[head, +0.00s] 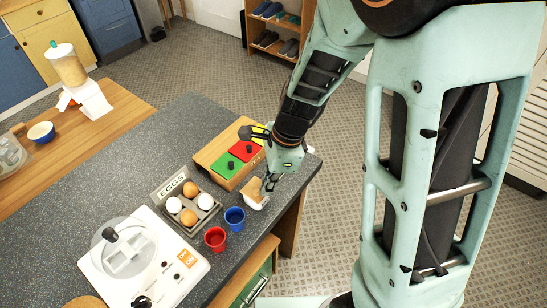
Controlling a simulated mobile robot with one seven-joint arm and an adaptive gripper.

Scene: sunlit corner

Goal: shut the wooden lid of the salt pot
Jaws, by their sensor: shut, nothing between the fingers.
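The salt pot (256,204) is a small white pot near the right edge of the grey counter. Its tan wooden lid (252,187) stands up at a tilt above the pot, so the lid looks at least partly open. My gripper (267,191) comes down from the upper right, just right of the lid. Its fingers are shut and empty, close to the lid; I cannot tell whether they touch it. The gripper hides part of the pot's and lid's right side.
A wooden box with green (227,165) and red (244,151) panels stands just behind the pot. A blue cup (235,218), a red cup (215,238) and an egg tray (212,211) are left and in front. A white appliance (190,262) stands at front left.

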